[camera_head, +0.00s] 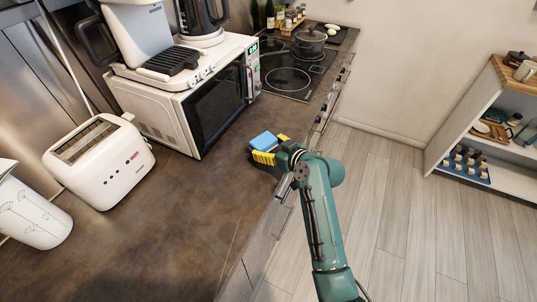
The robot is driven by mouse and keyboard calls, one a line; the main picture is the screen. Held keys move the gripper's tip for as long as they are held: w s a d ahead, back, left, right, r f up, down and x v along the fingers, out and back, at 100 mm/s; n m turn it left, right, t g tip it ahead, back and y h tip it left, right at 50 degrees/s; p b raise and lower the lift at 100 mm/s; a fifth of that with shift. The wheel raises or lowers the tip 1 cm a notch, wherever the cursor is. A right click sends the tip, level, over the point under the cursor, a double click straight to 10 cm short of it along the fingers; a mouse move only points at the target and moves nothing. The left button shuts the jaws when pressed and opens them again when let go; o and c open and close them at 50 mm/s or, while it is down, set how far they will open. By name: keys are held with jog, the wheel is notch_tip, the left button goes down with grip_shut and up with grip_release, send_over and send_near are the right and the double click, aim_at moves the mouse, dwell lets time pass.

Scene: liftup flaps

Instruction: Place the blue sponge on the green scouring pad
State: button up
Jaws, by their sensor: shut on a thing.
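The blue sponge (264,141) is between the yellow fingers of my gripper (269,149), near the counter's right edge and in front of the microwave. My gripper is shut on it. I cannot tell whether the sponge touches the counter or is held above it. I cannot make out the green scouring pad; it may be hidden behind the sponge, the gripper or the arm.
A white toaster (100,165) is at left. The stove (288,78) with a pot (310,42) lies farther back. The front brown counter (165,235) is clear.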

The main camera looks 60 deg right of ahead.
jog(key=shift+f, duration=1.6)
jog(key=shift+b, duration=0.35)
jog(key=shift+f, duration=0.25)
jog(key=o, duration=0.7)
jog(key=shift+r, duration=0.1)
jog(key=shift+r, duration=0.3)
jog(key=p+v, duration=0.3)
jog(key=v, duration=0.9)
jog(key=shift+f, duration=0.2)
